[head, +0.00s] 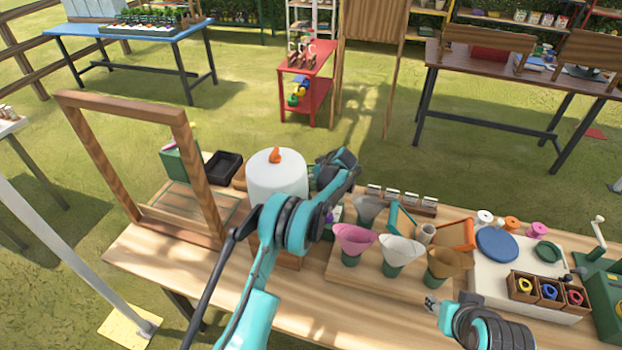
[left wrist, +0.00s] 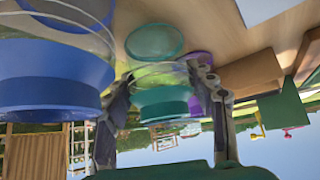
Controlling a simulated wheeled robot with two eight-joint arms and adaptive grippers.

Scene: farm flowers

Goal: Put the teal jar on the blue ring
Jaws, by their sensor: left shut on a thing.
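In the left wrist view, which looks upside down, the teal jar (left wrist: 160,105), clear glass with a teal band, is between the two fingers of my left gripper (left wrist: 163,82), which is shut on it. A flat teal round shape (left wrist: 155,41) lies on the tabletop close by. A larger-looking blue jar (left wrist: 50,75) stands at the left, nearer the camera. A purple round shape (left wrist: 200,62) is partly hidden behind a finger. In the head view my left arm hides the jars. My right gripper (head: 432,303) is over the table's front edge. I cannot pick out the blue ring.
A white cylinder (head: 276,176) with an orange knob and a wooden frame (head: 85,155) stand left on the table. Pink (head: 354,240), white (head: 401,252) and brown (head: 445,265) cones stand mid-table. A white board (head: 492,284) carries a blue disc (head: 497,244) at the right.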

